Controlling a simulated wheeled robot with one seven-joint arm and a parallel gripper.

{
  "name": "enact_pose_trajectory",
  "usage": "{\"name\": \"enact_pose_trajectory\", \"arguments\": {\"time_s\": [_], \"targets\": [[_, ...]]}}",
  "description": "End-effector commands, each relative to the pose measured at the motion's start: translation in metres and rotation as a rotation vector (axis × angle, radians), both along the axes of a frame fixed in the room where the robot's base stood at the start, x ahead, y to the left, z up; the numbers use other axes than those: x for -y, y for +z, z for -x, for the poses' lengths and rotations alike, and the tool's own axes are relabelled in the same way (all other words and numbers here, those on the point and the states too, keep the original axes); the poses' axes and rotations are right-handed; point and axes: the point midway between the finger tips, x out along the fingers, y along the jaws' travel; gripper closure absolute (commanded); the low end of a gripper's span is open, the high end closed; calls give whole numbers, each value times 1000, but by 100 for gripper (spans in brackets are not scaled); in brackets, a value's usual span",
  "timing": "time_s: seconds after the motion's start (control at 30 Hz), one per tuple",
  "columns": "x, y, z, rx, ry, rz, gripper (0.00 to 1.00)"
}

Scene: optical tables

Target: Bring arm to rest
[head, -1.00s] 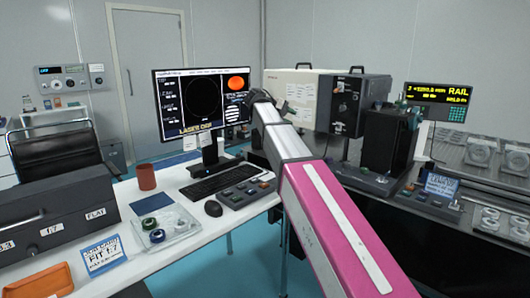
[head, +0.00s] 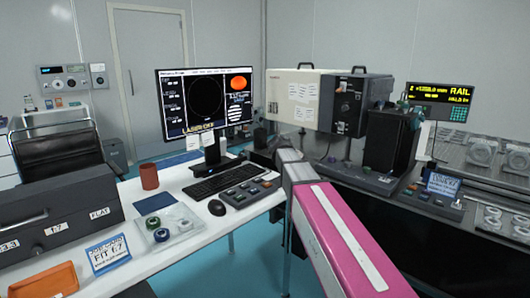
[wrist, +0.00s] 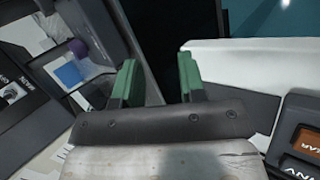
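My pink and grey arm (head: 345,240) reaches forward from the lower right of the head view. Its dark far end (head: 266,152) is low, near the gap between the white desk and the bench on the right. The fingers cannot be made out in the head view. In the wrist view my gripper (wrist: 158,82) shows two green fingers set apart, with nothing between them. It is open and empty.
The white desk (head: 190,252) holds a monitor (head: 203,103), keyboard (head: 218,184), button box (head: 246,192) and brown cup (head: 149,176). A beige and dark instrument (head: 318,100) stands behind my arm. Teal floor shows between desk and bench.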

Motion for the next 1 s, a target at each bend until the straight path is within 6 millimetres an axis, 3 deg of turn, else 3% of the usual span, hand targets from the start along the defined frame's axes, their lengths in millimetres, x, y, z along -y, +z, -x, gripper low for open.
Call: {"name": "enact_pose_trajectory", "arguments": {"time_s": [0.03,0.2,0.37,0.6,0.8,1.0], "targets": [[8,-26,19,-11,-16,-42,63],[21,-98,61,-32,-77,-193,63],[30,-155,104,-46,-153,-333,63],[36,-227,179,-65,-311,-547,63],[34,-261,224,-67,-431,-677,63],[33,-272,239,-67,-479,-726,63]]}}
